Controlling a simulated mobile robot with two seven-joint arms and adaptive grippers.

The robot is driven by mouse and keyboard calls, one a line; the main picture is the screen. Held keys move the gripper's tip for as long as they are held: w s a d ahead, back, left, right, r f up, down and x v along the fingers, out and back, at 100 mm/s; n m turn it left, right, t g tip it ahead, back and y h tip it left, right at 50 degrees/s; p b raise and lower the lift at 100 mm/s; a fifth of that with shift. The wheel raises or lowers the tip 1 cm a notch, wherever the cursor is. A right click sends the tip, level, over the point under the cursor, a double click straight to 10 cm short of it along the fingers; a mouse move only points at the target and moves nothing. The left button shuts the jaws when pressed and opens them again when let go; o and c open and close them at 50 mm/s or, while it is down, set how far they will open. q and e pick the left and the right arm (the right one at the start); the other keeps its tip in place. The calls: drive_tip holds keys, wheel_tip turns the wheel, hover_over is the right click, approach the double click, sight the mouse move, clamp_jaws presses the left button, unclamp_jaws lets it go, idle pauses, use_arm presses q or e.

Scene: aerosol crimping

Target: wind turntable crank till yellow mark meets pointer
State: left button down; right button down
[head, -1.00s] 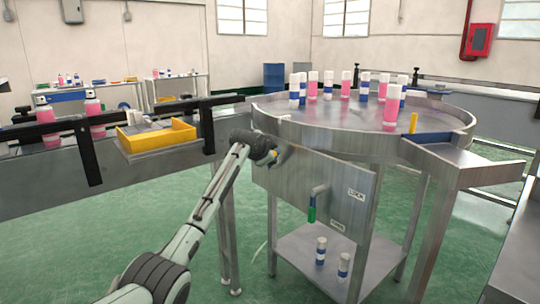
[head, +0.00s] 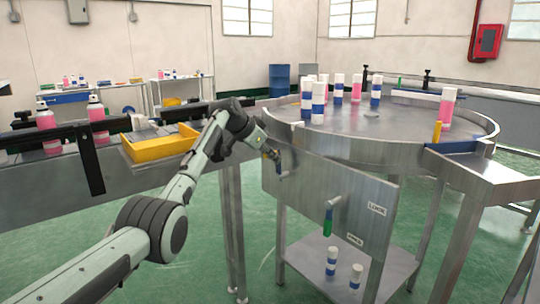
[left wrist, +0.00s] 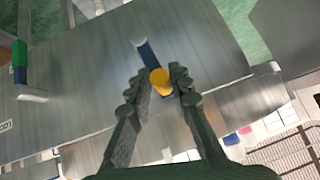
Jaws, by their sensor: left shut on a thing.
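The round steel turntable (head: 400,140) stands at the right of the head view with white-capped pink and blue-white bottles on it. Its crank has a blue arm (left wrist: 148,58) and a yellow knob (left wrist: 159,82) in the left wrist view. My left gripper (head: 272,156) is at the crank on the left of the front panel, shut on the yellow knob, with one finger on each side. A short yellow post (head: 437,131) stands at the rim by a blue strip (head: 452,147). I cannot tell a separate yellow mark from the pointer. My right gripper is out of view.
A green-handled lever (head: 328,218) hangs on the front panel (head: 300,190), beside two labels. Two bottles (head: 331,261) stand on the shelf below. A yellow tray (head: 160,145) and a conveyor with pink bottles (head: 47,125) lie left. Green floor is open in front.

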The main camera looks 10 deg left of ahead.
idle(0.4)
use_arm(q)
drive_tip(key=c, duration=1.5)
unclamp_jaws()
drive_tip(key=shift+f, duration=0.1)
drive_tip(key=v, duration=1.2)
drive_tip(key=shift+a, duration=0.1)
